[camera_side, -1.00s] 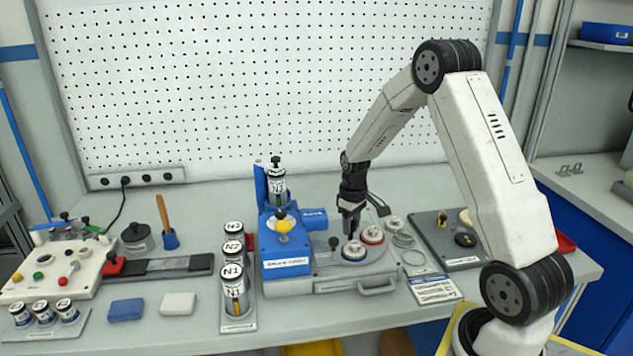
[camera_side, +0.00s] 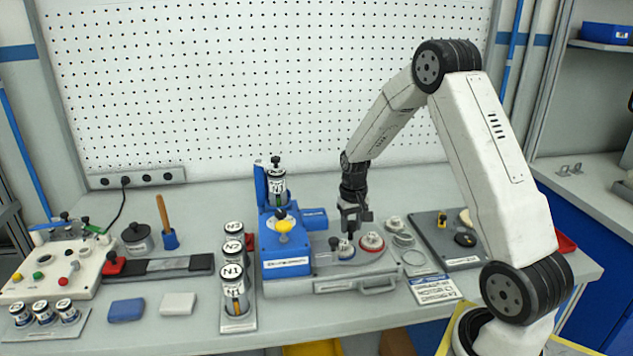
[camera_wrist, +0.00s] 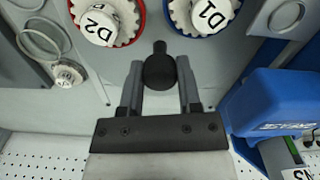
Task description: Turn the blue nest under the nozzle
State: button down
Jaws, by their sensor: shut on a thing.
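The blue-ringed nest (camera_side: 345,250) holds a white part and sits at the front left of the grey turntable unit (camera_side: 330,283). It shows at the top right of the wrist view, its part marked D1 (camera_wrist: 209,14). The red-ringed nest (camera_side: 371,242) is to its right, its part marked D2 (camera_wrist: 97,26) in the wrist view. My gripper (camera_side: 350,226) is behind the two nests. In the wrist view my gripper (camera_wrist: 160,85) is shut on a round black knob (camera_wrist: 159,72). I cannot clearly pick out the nozzle.
The blue station (camera_side: 284,245), with a yellow knob (camera_side: 284,224) and a canister (camera_side: 276,188), stands just left of the turntable. Canisters (camera_side: 235,285) stand in a row farther left. A grey plate with a black part (camera_side: 465,240) lies to the right.

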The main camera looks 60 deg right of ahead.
aim_at(351, 223)
jog(key=shift+r+m, duration=0.1)
jog(key=shift+m, duration=5.4)
jog(key=shift+c, duration=1.5)
grip_release()
jog(key=shift+r, duration=3.85)
